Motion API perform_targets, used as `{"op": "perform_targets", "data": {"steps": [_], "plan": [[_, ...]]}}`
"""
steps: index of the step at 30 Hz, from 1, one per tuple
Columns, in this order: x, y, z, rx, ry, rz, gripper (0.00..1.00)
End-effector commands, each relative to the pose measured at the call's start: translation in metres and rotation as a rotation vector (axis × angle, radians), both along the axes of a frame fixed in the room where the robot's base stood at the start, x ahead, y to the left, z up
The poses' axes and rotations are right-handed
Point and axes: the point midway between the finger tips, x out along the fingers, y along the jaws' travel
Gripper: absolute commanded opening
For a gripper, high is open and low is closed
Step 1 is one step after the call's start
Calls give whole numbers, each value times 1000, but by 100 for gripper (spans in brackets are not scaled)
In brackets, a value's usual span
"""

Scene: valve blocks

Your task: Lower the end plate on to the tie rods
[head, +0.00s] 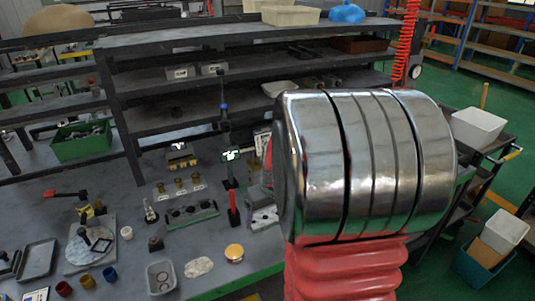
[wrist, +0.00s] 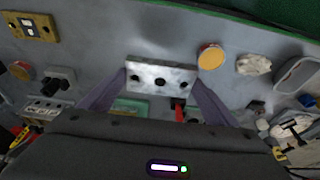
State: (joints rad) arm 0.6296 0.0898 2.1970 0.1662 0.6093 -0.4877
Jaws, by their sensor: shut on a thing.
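The end plate (wrist: 145,73) is a pale metal bar with three dark holes. My gripper (wrist: 160,78) is shut on it in the wrist view, with one finger at each end. A green block (wrist: 130,106) shows behind the plate, partly hidden by it and by my gripper body. I cannot make out the tie rods or the gap between plate and block. In the head view my arm hides the gripper. A grey holed piece (head: 265,217) shows beside the arm; I cannot tell whether it is the held plate.
A yellow round lid (head: 234,252), a white cloth (head: 198,268) and a grey tray (head: 160,276) lie near the bench front. A green holed block (head: 191,215) and a red post (head: 233,207) stand behind them. Dark shelves (head: 150,90) rise at the back.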

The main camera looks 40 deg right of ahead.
Motion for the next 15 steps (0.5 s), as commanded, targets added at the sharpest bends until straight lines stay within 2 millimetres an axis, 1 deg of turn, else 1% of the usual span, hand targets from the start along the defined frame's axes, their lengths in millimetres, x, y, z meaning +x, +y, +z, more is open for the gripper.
{"op": "perform_targets", "data": {"steps": [1,5,8,14,15], "plan": [[9,8,-1,0,1,16,52],[35,33,-3,0,2,51,52],[56,56,-4,0,4,79,52],[93,107,-9,-1,4,135,52],[100,118,-10,1,5,146,52]]}}
